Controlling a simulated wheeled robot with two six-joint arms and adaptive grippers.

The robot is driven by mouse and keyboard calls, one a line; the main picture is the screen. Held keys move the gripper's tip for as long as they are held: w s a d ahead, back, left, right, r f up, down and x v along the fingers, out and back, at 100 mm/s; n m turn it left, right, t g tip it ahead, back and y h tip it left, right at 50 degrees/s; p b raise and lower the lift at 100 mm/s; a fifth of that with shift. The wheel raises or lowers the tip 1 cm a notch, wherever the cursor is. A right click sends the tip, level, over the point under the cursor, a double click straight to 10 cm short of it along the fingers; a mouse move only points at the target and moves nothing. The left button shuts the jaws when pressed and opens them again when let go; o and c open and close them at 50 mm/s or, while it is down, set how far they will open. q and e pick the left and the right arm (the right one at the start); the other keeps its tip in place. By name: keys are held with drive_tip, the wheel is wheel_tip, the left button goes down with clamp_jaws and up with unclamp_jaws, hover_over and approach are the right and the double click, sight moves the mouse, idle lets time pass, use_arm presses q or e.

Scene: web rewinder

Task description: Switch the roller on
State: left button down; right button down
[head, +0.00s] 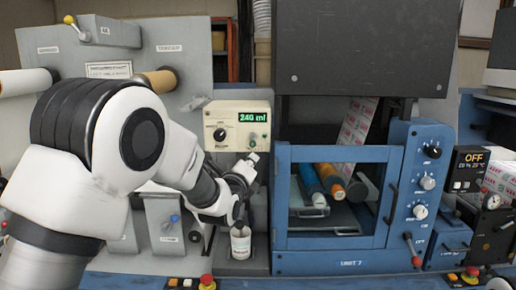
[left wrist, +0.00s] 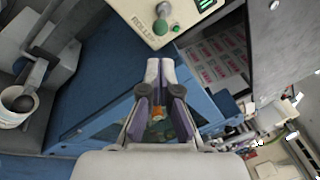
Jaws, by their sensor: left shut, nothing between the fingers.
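A cream control box (head: 237,126) shows a green "240 ml" display, a black knob on its left and small controls on its right. In the left wrist view the box (left wrist: 147,20) is at the top, with a partly readable label that seems to begin "ROLLE", a small lever (left wrist: 164,10) and a green part (left wrist: 174,28). My left gripper (head: 253,158) is shut and empty just below the box's lower right. In the left wrist view its fingertips (left wrist: 160,64) lie together, apart from the box. The lever's position is too small to tell. My right gripper is not in view.
A blue-framed unit (head: 340,262) with a clear window and rollers stands right of the gripper. A white cup (head: 240,244) is below the gripper. A panel with several knobs (head: 427,183) and a box reading "OFF" (head: 472,168) are farther right.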

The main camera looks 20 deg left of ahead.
sight(253, 141)
use_arm(q)
drive_tip(key=w, duration=0.2)
drive_tip(key=w+p, duration=0.1)
drive_tip(key=w, duration=0.1)
drive_tip(key=w+p, duration=0.1)
drive_tip(key=w, duration=0.1)
drive_tip(key=shift+w+r, duration=0.25)
drive_tip(key=shift+r, duration=0.05)
